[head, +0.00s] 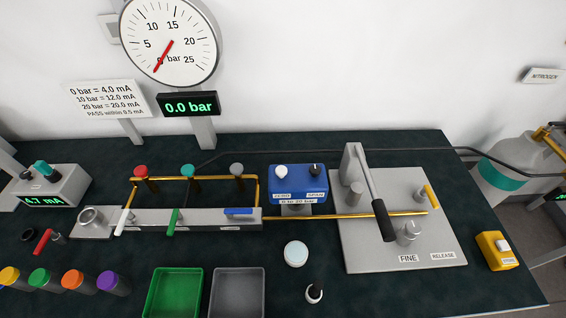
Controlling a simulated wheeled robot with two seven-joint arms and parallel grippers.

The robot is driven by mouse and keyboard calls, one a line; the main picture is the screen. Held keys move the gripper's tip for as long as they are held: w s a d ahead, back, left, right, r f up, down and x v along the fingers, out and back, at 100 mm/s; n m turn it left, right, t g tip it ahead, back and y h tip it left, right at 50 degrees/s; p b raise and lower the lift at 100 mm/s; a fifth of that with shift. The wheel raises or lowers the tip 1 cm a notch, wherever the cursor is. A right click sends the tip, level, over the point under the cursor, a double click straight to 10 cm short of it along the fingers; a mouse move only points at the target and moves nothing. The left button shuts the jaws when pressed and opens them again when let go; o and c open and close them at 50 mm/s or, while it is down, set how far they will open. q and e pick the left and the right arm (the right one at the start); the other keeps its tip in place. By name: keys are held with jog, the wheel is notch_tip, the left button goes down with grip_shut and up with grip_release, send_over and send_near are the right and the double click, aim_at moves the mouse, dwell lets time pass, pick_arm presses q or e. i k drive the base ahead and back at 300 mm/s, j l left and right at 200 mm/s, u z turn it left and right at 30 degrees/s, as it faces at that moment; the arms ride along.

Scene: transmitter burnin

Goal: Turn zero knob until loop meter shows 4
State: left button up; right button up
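The blue transmitter box (298,184) stands at the middle of the bench, on the gold pipe line. A white knob (281,172) is on its top left, above a small label that seems to read ZERO. A black knob (315,169) is on its top right, above another label. The loop meter (60,186) is a grey box at the far left with a green readout (42,201) of 4.7 mA. Neither of my grippers is in view, and nothing touches the white knob.
The dial gauge and digital display (188,104) read about zero and 0.0 bar. The valve manifold (185,219) is left of the transmitter; the lever pump plate (375,251) is right. Green (154,292) and grey (214,291) trays, coloured caps and a white-topped round item (296,254) lie in front.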

aim_at(281, 171)
jog(key=k+u, duration=0.6)
jog(key=u, duration=0.15)
jog(key=k+u, duration=0.25)
jog(key=u, duration=0.15)
jog(key=k+j+u, duration=0.35)
jog(key=i+l, duration=0.1)
